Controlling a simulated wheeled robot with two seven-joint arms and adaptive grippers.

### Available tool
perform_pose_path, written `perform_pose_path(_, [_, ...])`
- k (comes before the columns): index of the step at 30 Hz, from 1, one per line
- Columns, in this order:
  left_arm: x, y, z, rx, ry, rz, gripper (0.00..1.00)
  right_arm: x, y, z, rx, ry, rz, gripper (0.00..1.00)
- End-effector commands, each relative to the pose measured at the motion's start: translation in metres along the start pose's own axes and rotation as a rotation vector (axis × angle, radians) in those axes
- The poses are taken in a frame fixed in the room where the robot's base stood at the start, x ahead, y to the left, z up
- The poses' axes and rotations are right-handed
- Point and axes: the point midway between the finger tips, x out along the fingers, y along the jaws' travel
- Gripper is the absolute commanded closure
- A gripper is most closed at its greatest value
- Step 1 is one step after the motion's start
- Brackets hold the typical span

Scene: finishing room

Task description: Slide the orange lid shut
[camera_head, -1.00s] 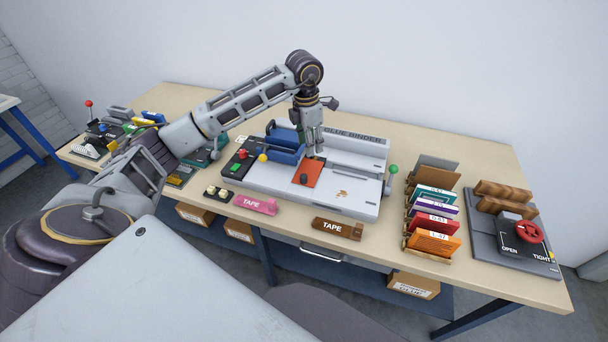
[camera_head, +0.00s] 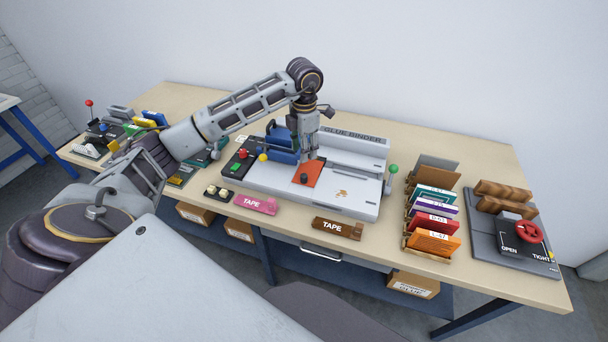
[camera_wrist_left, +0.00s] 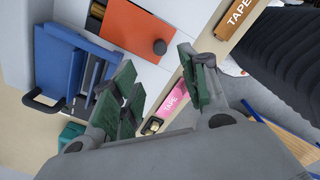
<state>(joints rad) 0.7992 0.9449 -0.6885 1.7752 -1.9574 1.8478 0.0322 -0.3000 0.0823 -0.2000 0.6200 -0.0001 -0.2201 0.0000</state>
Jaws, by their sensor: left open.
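The orange lid (camera_head: 310,172) lies flat on the deck of the grey glue binder (camera_head: 345,199) and has a dark round knob (camera_head: 304,179). In the left wrist view the orange lid (camera_wrist_left: 137,30) is at the top, its knob (camera_wrist_left: 160,47) at the lid's lower right, clear of the fingers. My left gripper (camera_head: 308,156) points down over the lid's back part, hiding some of it. In the wrist view its jaws (camera_wrist_left: 158,85) are apart with nothing between them. Whether the fingertips touch the lid cannot be told. My right gripper is not in view.
A blue clamp-like part (camera_head: 284,152) stands left of the lid. A black panel (camera_head: 240,163) with coloured buttons is further left. Pink tape (camera_head: 256,204) and brown tape (camera_head: 338,228) lie in front. A green-knobbed lever (camera_head: 393,170) and a card rack (camera_head: 428,245) stand right.

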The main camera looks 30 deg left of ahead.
Motion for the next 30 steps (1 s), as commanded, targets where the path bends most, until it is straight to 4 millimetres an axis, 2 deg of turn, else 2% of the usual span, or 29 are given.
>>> perform_pose_path(21, [0.09, -0.001, -0.001, 0.0, 0.003, -0.001, 0.56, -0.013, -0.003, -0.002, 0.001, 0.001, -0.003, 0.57])
perform_pose_path(30, [0.116, 0.0, 0.0, 0.0, 0.0, 0.0, 0.56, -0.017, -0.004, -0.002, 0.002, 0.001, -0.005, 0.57])
